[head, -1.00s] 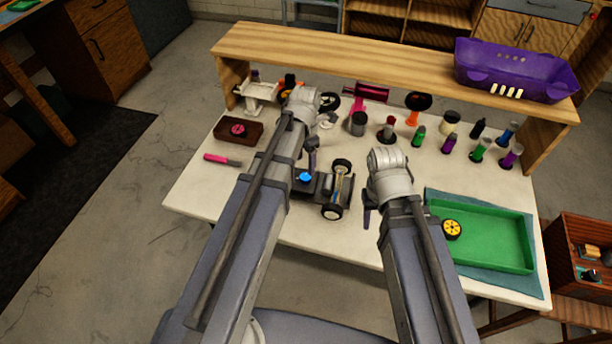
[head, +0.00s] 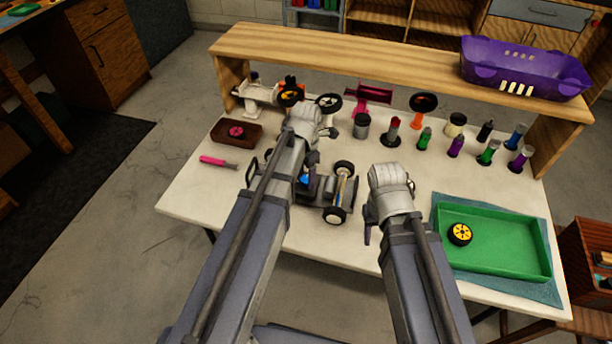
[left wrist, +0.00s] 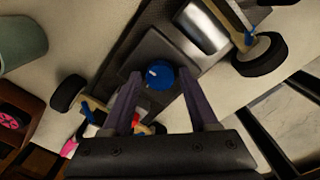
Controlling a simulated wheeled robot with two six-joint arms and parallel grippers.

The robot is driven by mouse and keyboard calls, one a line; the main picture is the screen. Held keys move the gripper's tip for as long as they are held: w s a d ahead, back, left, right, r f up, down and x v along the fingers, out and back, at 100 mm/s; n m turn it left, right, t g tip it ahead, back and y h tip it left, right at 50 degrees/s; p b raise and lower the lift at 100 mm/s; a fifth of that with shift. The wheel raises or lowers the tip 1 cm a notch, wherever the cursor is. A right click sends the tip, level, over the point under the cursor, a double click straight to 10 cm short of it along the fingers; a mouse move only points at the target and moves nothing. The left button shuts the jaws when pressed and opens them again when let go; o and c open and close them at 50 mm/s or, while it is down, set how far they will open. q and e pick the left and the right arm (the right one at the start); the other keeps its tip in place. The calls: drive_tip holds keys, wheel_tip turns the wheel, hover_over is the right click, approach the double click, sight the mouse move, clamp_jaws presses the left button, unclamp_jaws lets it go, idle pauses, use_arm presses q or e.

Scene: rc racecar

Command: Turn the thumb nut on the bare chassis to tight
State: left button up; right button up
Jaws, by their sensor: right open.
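The bare chassis (head: 325,193) lies on the white table, dark grey with black wheels, between my two arms. Its blue thumb nut (head: 304,180) is partly hidden behind my left gripper (head: 311,166) in the head view. In the left wrist view the round blue thumb nut (left wrist: 160,76), with a white mark on top, sits on a grey plate of the chassis (left wrist: 140,55). My left gripper (left wrist: 159,74) is open, its fingertips on either side of the nut with a gap visible at each side. My right gripper (head: 369,222) is open and empty, right of the chassis.
A green tray (head: 495,262) with a yellow wheel (head: 459,234) is at the right. Several bottles stand at the back right. A brown box (head: 236,134) and a pink-handled tool (head: 217,162) lie at the left. A wooden shelf (head: 390,62) carries a purple basket (head: 525,75).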

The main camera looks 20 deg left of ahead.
use_arm(q)
clamp_jaws()
drive_tip(key=shift+m, duration=0.3)
